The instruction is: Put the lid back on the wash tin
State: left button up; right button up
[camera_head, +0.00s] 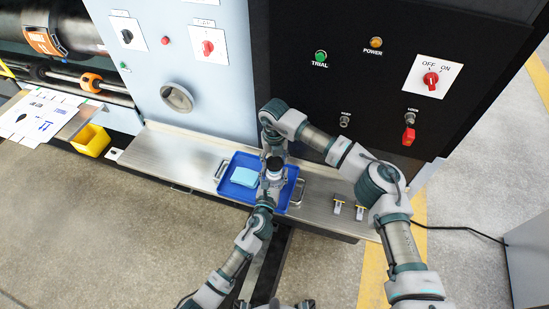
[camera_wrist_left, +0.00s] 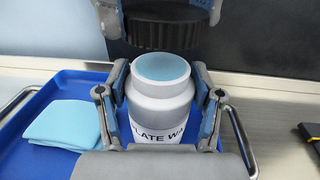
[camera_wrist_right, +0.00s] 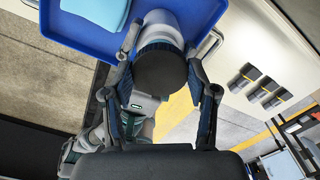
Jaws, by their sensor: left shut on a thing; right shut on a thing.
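The white wash tin (camera_wrist_left: 160,105), with its label partly readable as "LATE WA", stands upright with its light-blue top uncovered. My left gripper (camera_head: 270,184) is shut around the tin's body, one finger on each side in the left wrist view. The black ribbed lid (camera_wrist_left: 165,28) is above the tin's mouth and apart from it. My right gripper (camera_head: 274,154) is shut on the lid, which also shows between its fingers in the right wrist view (camera_wrist_right: 160,70). In the head view the grippers hide much of both.
The tin is over a blue tray (camera_head: 226,188) with metal handles, on a steel shelf (camera_head: 180,150). A folded light-blue cloth (camera_head: 244,177) lies in the tray, left of the tin. The machine panel (camera_head: 330,90) rises behind.

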aim_at(275, 177)
jog(key=shift+f, duration=0.3)
jog(key=shift+f, duration=0.9)
jog(key=shift+f, duration=0.6)
dwell(0.4)
